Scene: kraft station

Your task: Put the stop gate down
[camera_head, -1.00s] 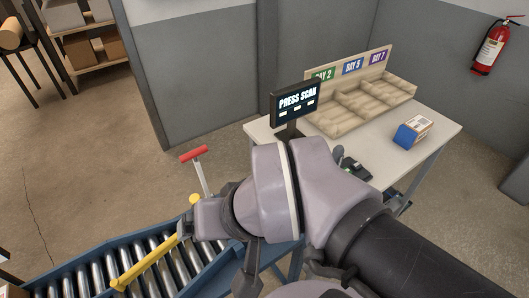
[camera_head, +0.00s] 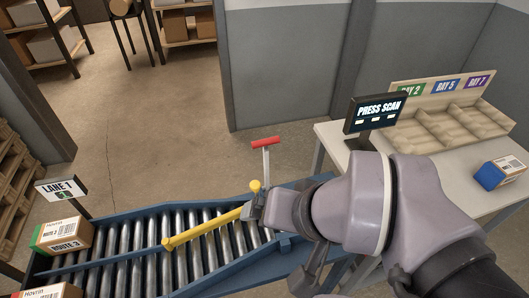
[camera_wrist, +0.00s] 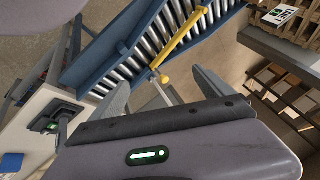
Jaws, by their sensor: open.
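The stop gate is a yellow bar (camera_head: 205,228) slanting across the roller lane in the head view. A lever with a red T-handle (camera_head: 265,142) stands upright near its right end, by a yellow knob (camera_head: 255,186). The bar also shows in the wrist view (camera_wrist: 180,38), with the knob (camera_wrist: 164,79) at its near end. My gripper (camera_wrist: 164,90) is open, and I see nothing held between its fingers. The red handle is not visible in the wrist view. In the head view my wrist overlaps the right end of the bar; I cannot tell whether they touch.
Labelled boxes (camera_head: 64,238) sit at the left of the blue roller conveyor (camera_head: 120,215), near a LANE 1 sign (camera_head: 60,188). At right, a table (camera_head: 335,135) bears a screen reading PRESS SCAN (camera_head: 375,113), a wooden bay tray (camera_head: 420,138) and a blue-ended box (camera_head: 503,172).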

